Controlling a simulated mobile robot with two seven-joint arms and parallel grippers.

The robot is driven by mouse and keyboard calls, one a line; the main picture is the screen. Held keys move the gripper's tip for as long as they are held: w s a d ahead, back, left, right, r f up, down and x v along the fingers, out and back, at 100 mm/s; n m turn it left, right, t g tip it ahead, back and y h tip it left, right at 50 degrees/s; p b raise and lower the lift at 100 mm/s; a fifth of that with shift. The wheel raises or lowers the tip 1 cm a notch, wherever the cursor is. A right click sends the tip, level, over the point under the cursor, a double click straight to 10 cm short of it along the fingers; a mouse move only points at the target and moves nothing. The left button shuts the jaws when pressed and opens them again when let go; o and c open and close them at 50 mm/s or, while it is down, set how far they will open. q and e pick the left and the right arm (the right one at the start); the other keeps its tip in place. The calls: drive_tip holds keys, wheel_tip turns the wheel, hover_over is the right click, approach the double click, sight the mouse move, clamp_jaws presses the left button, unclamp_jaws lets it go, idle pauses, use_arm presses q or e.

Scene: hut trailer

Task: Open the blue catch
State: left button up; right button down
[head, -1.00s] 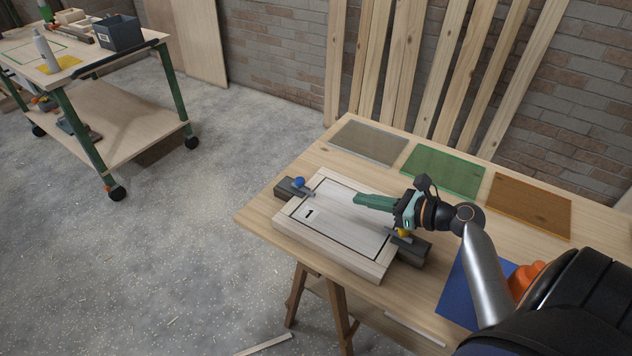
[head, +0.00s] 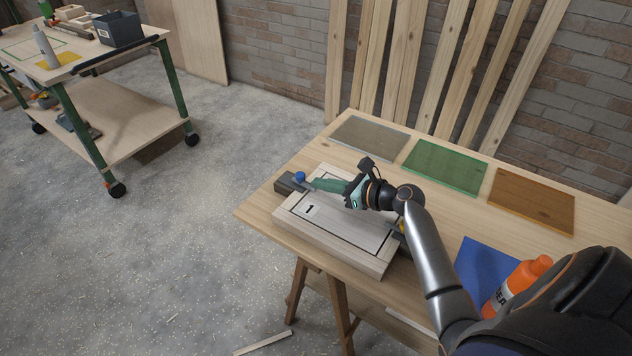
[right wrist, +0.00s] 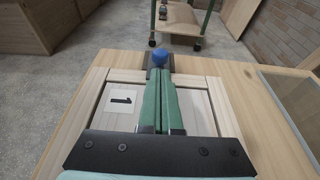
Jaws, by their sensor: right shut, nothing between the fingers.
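The blue catch (head: 299,176) is a round blue knob on a dark block at the left end of a pale wooden frame (head: 330,262) marked 1. My right gripper (head: 313,184) is shut, with nothing between its green fingers. Its tips are right beside the blue knob; I cannot tell whether they touch. In the right wrist view the blue catch (right wrist: 159,60) shows just beyond the fingertips (right wrist: 160,76), and its lower part is hidden by them. A yellow catch (head: 402,226) at the frame's other end is partly hidden behind my right arm. My left gripper is not in view.
Grey, green (head: 445,166) and orange (head: 533,200) panels lie along the table's back. A blue mat (head: 480,268) and an orange-capped bottle (head: 515,285) are at the right, near my arm. A wheeled cart (head: 130,104) stands far left.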

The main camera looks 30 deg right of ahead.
sight(301, 174)
drive_tip(key=shift+w+a, duration=0.2)
drive_tip(key=shift+w, duration=0.3)
drive_tip(key=shift+w+a, duration=0.2)
drive_tip(key=shift+w, duration=0.25)
drive_tip(key=shift+w+a, duration=0.1)
drive_tip(key=shift+w, duration=0.15)
drive_tip(key=w, duration=0.1)
drive_tip(key=w+a, duration=0.1)
drive_tip(key=w, duration=0.1)
drive_tip(key=shift+a+p, duration=0.15)
drive_tip(key=shift+p, duration=0.2)
drive_tip(key=shift+w+r, duration=0.1)
drive_tip(key=shift+w, duration=0.05)
drive_tip(key=shift+a, duration=0.1)
